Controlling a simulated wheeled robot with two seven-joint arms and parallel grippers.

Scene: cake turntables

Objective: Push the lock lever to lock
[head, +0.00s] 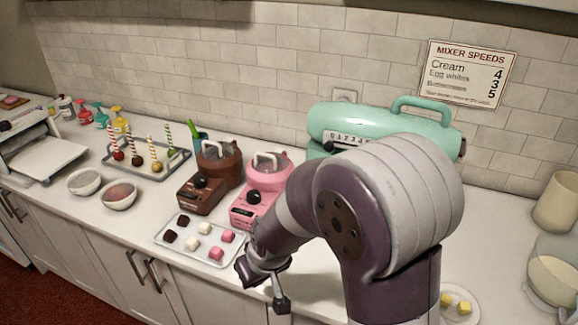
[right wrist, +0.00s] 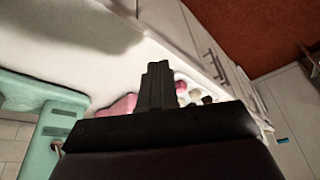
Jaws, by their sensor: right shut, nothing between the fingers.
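The mint-green mixer (head: 335,120) stands at the back of the counter, right of centre. I cannot make out the lock lever. In the right wrist view, part of the mixer (right wrist: 52,125) shows at the left edge. My right gripper (right wrist: 157,70) is shut and empty, with its dark fingers together. In the head view it hangs by the counter's front edge, apart from the mixer. My left gripper is not in view.
A pink machine (head: 268,172) and a brown one (head: 215,165) stand left of my arm. A tray (head: 170,238) of small cubes lies before them. A plate (head: 470,298) with yellow cubes and a glass bowl (head: 552,275) are at the right.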

